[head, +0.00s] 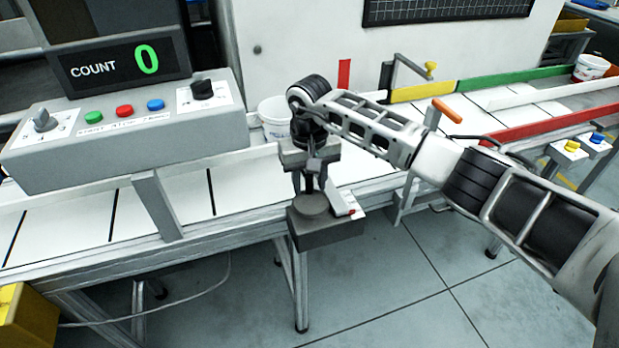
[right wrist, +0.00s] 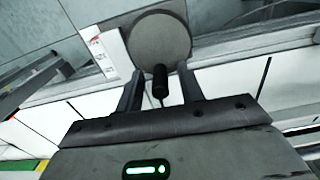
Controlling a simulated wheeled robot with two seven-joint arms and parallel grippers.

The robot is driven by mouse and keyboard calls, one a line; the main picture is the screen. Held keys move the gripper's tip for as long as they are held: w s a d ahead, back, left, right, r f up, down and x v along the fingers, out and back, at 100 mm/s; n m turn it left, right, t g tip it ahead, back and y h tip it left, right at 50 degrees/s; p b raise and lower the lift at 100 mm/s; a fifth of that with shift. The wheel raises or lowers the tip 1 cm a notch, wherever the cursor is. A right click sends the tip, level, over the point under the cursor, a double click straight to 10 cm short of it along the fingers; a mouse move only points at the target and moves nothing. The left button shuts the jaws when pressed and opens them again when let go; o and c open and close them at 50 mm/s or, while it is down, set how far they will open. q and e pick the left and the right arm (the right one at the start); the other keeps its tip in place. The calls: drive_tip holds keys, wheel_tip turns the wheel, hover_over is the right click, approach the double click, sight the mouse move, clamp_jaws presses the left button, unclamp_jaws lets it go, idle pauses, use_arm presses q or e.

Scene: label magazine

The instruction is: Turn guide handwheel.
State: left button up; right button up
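The guide handwheel (head: 312,204) is a dark grey disc on top of a grey block (head: 325,235) at the front edge of the conveyor. In the right wrist view the handwheel (right wrist: 160,45) shows from above, with a black upright handle knob (right wrist: 160,85) at its near rim. My right gripper (head: 310,183) points down over the wheel. In the right wrist view its two fingers (right wrist: 160,92) stand on either side of the knob, with a gap on each side, so it is open around the knob. A white scale plate (right wrist: 102,45) with red marks lies beside the wheel. My left gripper is out of view.
A control box (head: 125,130) with buttons and knobs stands at left, its display (head: 120,65) reading COUNT 0. A white bucket (head: 274,120) stands behind my gripper. Red (head: 550,122), yellow (head: 423,92) and green rails line the conveyor at right. The floor in front is clear.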

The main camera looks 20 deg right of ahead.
drive_tip(key=shift+f, duration=0.15)
clamp_jaws()
drive_tip(key=shift+d, duration=0.1)
